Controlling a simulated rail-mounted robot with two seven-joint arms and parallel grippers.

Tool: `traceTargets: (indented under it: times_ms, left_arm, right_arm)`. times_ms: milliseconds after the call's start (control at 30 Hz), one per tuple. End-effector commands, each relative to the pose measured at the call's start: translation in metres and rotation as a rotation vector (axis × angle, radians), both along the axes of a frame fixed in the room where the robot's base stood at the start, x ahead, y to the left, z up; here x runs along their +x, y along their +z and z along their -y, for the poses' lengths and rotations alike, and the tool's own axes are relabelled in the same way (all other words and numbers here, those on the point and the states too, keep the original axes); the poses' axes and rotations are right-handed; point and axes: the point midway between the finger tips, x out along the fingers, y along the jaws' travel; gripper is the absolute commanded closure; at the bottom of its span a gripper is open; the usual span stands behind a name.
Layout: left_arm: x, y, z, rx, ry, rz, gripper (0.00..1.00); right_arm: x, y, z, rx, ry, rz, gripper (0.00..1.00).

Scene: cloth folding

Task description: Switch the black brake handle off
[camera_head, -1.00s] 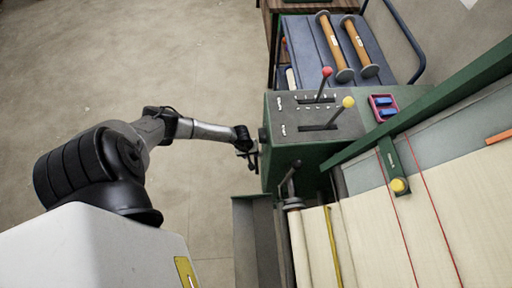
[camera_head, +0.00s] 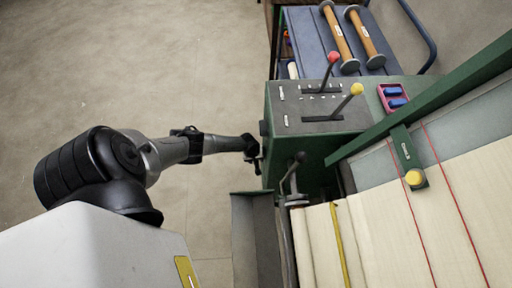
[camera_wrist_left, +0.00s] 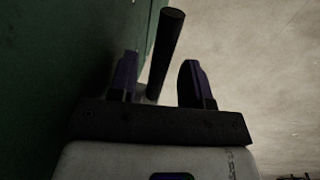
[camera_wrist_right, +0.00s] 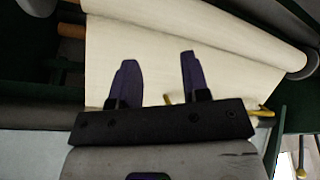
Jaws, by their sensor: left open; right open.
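A black bar-shaped handle (camera_wrist_left: 167,50) stands beside a dark green panel in the left wrist view. I take it to be the brake handle. My left gripper (camera_wrist_left: 158,82) is open, with the handle's lower end showing between its two fingers; I cannot tell whether they touch it. In the head view the left gripper (camera_head: 257,160) is at the left side of the green machine (camera_head: 310,150), and the handle is not clear there. My right gripper (camera_wrist_right: 155,80) is open and empty in front of cream cloth (camera_wrist_right: 220,75); it is outside the head view.
A red-knobbed lever (camera_head: 333,58) and a yellow-knobbed lever (camera_head: 356,89) stand on the machine top. A dark lever (camera_head: 292,172) rises by the cloth roll. A blue cart (camera_head: 307,40) with wooden spools is behind. The floor at left is clear.

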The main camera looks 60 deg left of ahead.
Motion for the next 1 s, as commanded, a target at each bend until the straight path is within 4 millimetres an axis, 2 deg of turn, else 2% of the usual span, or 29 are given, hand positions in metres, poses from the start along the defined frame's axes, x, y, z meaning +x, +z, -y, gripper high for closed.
traceTargets:
  times_ms: [267, 733, 1000]
  left_arm:
    - [0.0004, -0.0002, 0.0002, 0.000, 0.000, 0.001, 0.56]
    - [0.0002, -0.0003, 0.0001, 0.000, 0.000, 0.000, 1.00]
    - [0.0002, -0.0003, 0.0000, 0.000, 0.000, 0.000, 1.00]
  right_arm:
    - [-0.0001, -0.0001, -0.0004, 0.002, -0.002, 0.000, 0.57]
    - [-0.0002, 0.0000, -0.0031, 0.011, -0.008, -0.001, 0.57]
    - [-0.0004, -0.0001, -0.0031, 0.011, -0.007, -0.001, 0.57]
